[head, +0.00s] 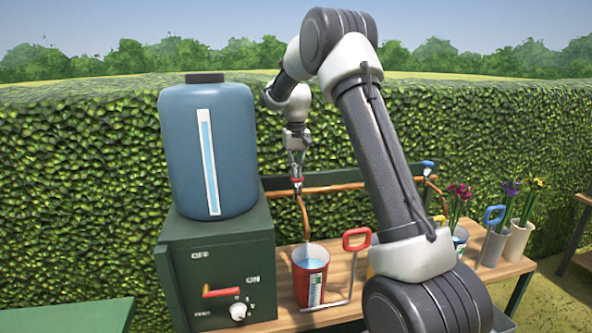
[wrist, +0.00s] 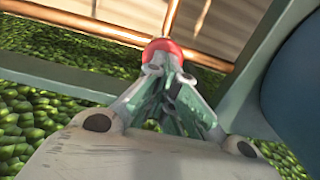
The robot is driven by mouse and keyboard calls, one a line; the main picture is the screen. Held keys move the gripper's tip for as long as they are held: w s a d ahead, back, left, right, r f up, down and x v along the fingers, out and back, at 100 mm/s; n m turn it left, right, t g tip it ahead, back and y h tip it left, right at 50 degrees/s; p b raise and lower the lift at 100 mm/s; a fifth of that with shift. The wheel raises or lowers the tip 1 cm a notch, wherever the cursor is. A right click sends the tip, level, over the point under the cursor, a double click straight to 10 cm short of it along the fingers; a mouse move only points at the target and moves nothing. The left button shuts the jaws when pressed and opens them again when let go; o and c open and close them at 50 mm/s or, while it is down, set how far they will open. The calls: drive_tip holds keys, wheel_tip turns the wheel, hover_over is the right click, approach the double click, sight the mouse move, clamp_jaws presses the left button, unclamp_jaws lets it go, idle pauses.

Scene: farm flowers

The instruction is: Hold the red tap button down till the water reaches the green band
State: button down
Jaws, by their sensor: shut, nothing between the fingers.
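The red tap button (head: 297,181) sits on a tap on the copper pipe at the back of the bench. My gripper (head: 297,166) points down at it with fingers shut and empty. In the wrist view the closed fingertips (wrist: 165,70) overlap the red button (wrist: 163,47) and look in contact; how far it is pressed I cannot tell. The red bucket (head: 303,287) stands below the spout, with pale blue water (head: 311,263) visible inside near its top. A white gauge strip with green marks (head: 316,291) is on its front; the water level against the green band is too small to read.
A blue tank (head: 208,150) stands on a green cabinet (head: 219,250) with a red lever (head: 221,291) and white knob (head: 238,311). A red handle (head: 356,239) stands right of the bucket. Flower pots (head: 519,238) and a blue-topped tap (head: 428,166) are further right.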

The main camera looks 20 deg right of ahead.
drive_tip(key=shift+s+f, duration=0.25)
drive_tip(key=shift+f, duration=0.25)
idle(0.4)
wheel_tip(320, 180, up, 15)
drive_tip(key=shift+w, duration=0.2)
idle(0.6)
drive_tip(key=s+f, duration=0.5)
drive_tip(key=s+a+r+n+t, duration=0.1)
drive_tip(key=s+t, duration=0.1)
drive_tip(key=s, duration=1.5)
drive_tip(key=s+a+r+n+t, duration=0.1)
drive_tip(key=s+t, duration=0.1)
drive_tip(key=s, duration=1.6)
drive_tip(key=shift+s+a, duration=0.25)
drive_tip(key=shift+a, duration=0.15)
